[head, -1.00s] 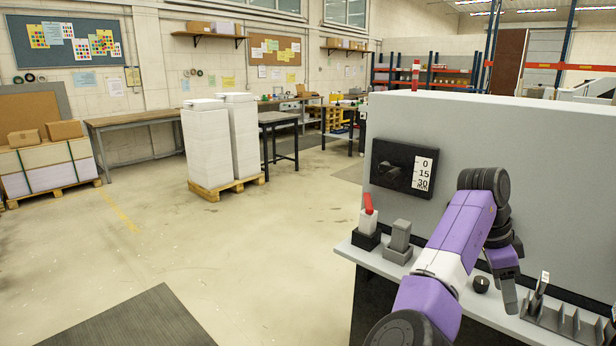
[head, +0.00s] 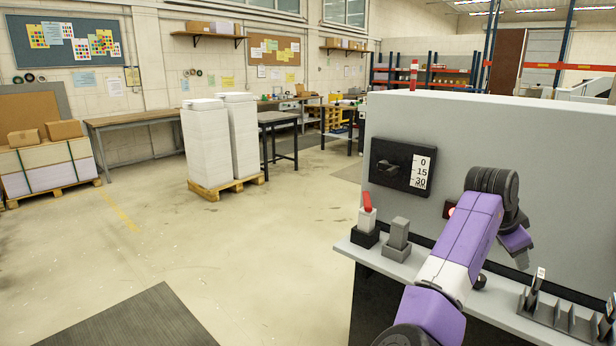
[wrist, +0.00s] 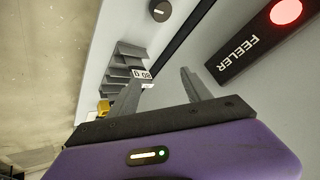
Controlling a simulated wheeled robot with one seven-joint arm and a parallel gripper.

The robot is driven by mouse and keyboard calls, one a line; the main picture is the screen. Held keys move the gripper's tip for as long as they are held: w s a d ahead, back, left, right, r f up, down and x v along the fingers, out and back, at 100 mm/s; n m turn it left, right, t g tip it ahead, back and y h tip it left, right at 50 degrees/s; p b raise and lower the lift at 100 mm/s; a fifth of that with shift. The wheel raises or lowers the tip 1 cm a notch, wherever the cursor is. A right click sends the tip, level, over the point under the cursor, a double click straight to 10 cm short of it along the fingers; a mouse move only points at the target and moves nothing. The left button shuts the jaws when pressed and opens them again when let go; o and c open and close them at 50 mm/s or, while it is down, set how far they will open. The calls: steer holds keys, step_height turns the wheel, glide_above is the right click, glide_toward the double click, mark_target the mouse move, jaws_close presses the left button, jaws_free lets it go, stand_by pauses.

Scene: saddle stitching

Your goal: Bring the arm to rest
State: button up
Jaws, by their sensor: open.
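My purple arm reaches in from the bottom right of the head view, in front of the grey machine (head: 420,120). My gripper shows in the wrist view (wrist: 162,88), with its two grey fingers apart and nothing between them. In the head view the gripper is mostly hidden behind my wrist; a grey tip shows over the machine's front shelf. In the wrist view a black panel lettered FEELER with a red light (wrist: 286,11) lies to the right of the fingers.
A dial box (head: 402,165) is on the machine's face. A black knob (wrist: 160,10) shows in the wrist view.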

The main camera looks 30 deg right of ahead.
steer(key=w+a+r+n+t+h, duration=0.35)
steer(key=n+t+h, duration=0.4)
steer(key=n, duration=0.25)
steer(key=s+a+f+n+t+y, duration=0.1)
steer(key=a+f+n+t+y, duration=0.15)
steer(key=a, duration=0.45)
steer(key=s+a+f+n+t+y, duration=0.1)
steer(key=a+n+t+y, duration=0.1)
steer(key=a+n+t, duration=0.3)
steer(key=s+a+f+n+t+y, duration=0.1)
steer(key=a+f+n+t+y, duration=0.15)
steer(key=a, duration=0.55)
steer(key=s+a+f+n+t+y, duration=0.1)
steer(key=s+a+f+n+y, duration=0.15)
steer(key=s+a, duration=0.45)
steer(key=s+a+f+n+t+y, duration=0.15)
steer(key=s+a+y, duration=0.3)
steer(key=a, duration=0.45)
steer(key=s+a+f+g+y, duration=0.1)
steer(key=s+a+f+g, duration=0.1)
steer(key=s, duration=0.7)
steer(key=s+a+f+m+g, duration=0.1)
steer(key=s+a+f+g, duration=0.2)
steer(key=s+a, duration=0.4)
steer(key=s+f, duration=0.1)
steer(key=s, duration=0.1)
steer(key=shift+s+f+y, duration=0.2)
steer(key=shift+s+y, duration=0.15)
steer(key=shift+s, duration=0.05)
